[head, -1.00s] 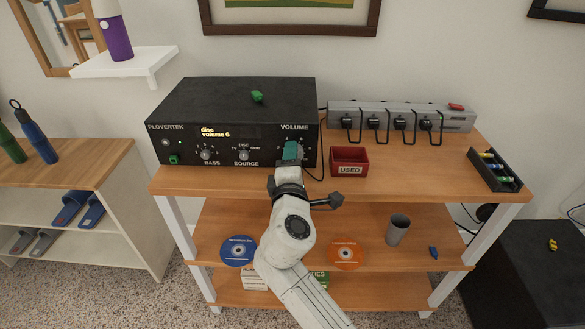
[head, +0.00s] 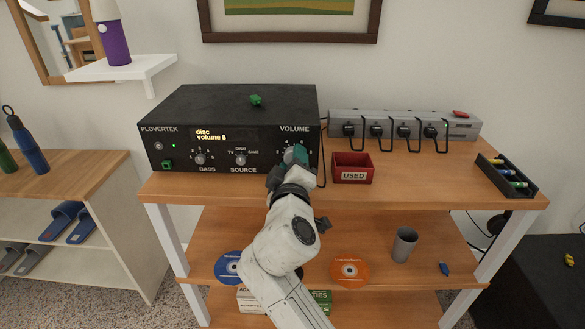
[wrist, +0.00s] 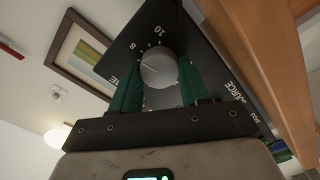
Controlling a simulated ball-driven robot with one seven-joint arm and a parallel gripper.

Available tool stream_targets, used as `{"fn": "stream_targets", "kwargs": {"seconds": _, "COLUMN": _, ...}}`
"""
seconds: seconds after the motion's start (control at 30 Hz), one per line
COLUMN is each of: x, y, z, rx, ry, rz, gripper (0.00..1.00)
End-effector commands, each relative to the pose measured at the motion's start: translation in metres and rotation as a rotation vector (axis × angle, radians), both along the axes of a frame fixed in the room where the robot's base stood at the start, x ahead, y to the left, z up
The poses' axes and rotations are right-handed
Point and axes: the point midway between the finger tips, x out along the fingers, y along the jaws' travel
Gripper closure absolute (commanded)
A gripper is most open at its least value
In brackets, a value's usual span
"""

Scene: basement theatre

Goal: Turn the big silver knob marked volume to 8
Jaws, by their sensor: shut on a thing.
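The amplifier (head: 215,115) is a black box on the top shelf, with small BASS (head: 200,159) and SOURCE (head: 240,160) knobs. Its lit display (head: 212,134) reads "disc" and "volume" with a small digit that looks like 6 or 8. The big silver volume knob (wrist: 160,68) sits between the green fingers of my gripper (wrist: 160,84), which is shut on it. The marks 8 and 10 show beyond the knob in the wrist view. In the head view my gripper (head: 295,157) hides most of the knob.
A red USED bin (head: 353,175) stands just right of the amplifier. A grey power strip (head: 400,125) with several plugs lies behind it. A black tray (head: 507,176) is at the right edge. A green piece (head: 255,100) lies on the amplifier.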

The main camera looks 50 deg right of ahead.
Motion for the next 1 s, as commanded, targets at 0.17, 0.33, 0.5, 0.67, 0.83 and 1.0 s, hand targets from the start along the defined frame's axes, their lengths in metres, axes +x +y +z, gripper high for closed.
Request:
{"fn": "stream_targets", "kwargs": {"seconds": 0.17, "x": -0.0005, "y": -0.0009, "z": -0.0024, "rx": 0.020, "ry": -0.017, "rz": -0.002, "gripper": 0.85}}
{"fn": "stream_targets", "kwargs": {"seconds": 0.33, "x": -0.0005, "y": -0.0009, "z": -0.0023, "rx": 0.024, "ry": -0.022, "rz": -0.002, "gripper": 0.85}}
{"fn": "stream_targets", "kwargs": {"seconds": 0.5, "x": -0.0005, "y": -0.0010, "z": -0.0024, "rx": 0.024, "ry": -0.021, "rz": -0.003, "gripper": 0.85}}
{"fn": "stream_targets", "kwargs": {"seconds": 0.67, "x": -0.0004, "y": -0.0010, "z": -0.0023, "rx": 0.024, "ry": -0.021, "rz": -0.003, "gripper": 0.47}}
{"fn": "stream_targets", "kwargs": {"seconds": 0.83, "x": -0.0003, "y": -0.0006, "z": -0.0014, "rx": 0.022, "ry": -0.022, "rz": -0.001, "gripper": 0.31}}
{"fn": "stream_targets", "kwargs": {"seconds": 1.0, "x": -0.0002, "y": -0.0004, "z": -0.0008, "rx": 0.021, "ry": -0.023, "rz": -0.001, "gripper": 0.29}}
